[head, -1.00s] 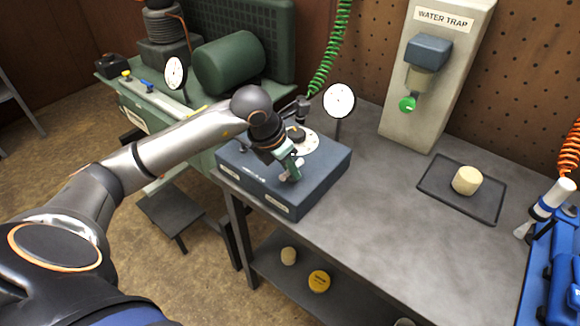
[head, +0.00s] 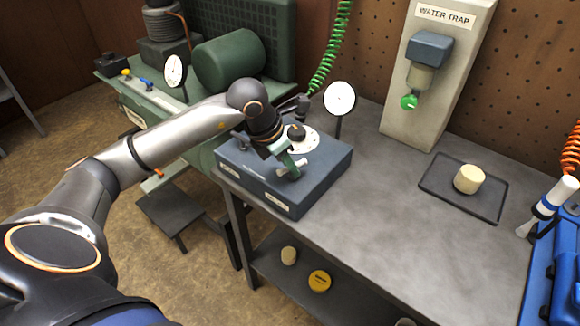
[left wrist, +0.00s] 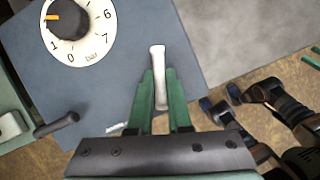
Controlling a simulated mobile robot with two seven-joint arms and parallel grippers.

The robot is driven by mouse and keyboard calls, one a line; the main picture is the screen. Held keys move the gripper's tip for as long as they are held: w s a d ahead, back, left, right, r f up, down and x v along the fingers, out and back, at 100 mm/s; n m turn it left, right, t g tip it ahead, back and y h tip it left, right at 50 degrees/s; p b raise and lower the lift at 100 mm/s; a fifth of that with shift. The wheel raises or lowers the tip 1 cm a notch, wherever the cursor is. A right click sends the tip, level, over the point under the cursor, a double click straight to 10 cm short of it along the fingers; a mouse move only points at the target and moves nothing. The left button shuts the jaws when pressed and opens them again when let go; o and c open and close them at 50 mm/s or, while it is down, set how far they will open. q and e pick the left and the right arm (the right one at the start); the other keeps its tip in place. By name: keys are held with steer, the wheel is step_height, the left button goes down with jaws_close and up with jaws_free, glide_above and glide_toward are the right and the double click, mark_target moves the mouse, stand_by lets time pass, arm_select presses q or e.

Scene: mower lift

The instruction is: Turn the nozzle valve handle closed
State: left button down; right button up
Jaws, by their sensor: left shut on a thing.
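A blue-grey box (head: 325,172) stands on the bench's left end. The valve handle (head: 300,165), a short pale bar, is on its top near the front. My left gripper (head: 289,165) is shut on it, its green fingers either side. In the left wrist view the handle (left wrist: 158,60) sticks out between the fingertips of my left gripper (left wrist: 158,85); its far end is visible, its pivot hidden. Two green tips at that view's right edge may be my right gripper; its state is unclear.
A white dial with a black knob (head: 297,132) sits behind the handle; a round gauge (head: 339,98) stands at the box's back. The bench (head: 385,210) is clear up to a dark tray (head: 437,183) holding a pale cylinder (head: 469,179). A green compressor (head: 230,63) stands left.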

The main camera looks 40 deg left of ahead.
arm_select(q)
steer(key=m+h+b, duration=0.1)
steer(key=m, duration=0.1)
steer(key=shift+w+m, duration=0.1)
steer(key=shift+m, duration=0.2)
steer(key=m+g, duration=0.1)
steer(key=m, duration=0.1)
steer(key=shift+a+m+h+b, duration=0.1)
steer(key=shift+m+h+b, duration=0.3)
steer(key=shift+w+m+g, duration=0.1)
steer(key=shift+m+g, duration=0.2)
steer(key=shift+m, duration=0.5)
steer(key=m+g, duration=0.1)
steer(key=m, duration=0.1)
steer(key=m+g+h+b, duration=0.1)
steer(key=m, duration=0.2)
steer(key=shift+w, duration=0.1)
steer(key=shift+m+g, duration=0.8)
steer(key=shift+m, duration=1.3)
arm_select(e)
steer(key=shift+w+a+f+y, duration=0.15)
steer(key=shift+w+a+f, duration=0.15)
steer(key=shift+a+f, duration=0.2)
steer(key=shift+w+a+f+y, duration=0.15)
steer(key=shift+w+a+f, duration=0.1)
steer(key=shift+a+f, duration=0.2)
arm_select(q)
steer(key=shift+b, duration=0.3)
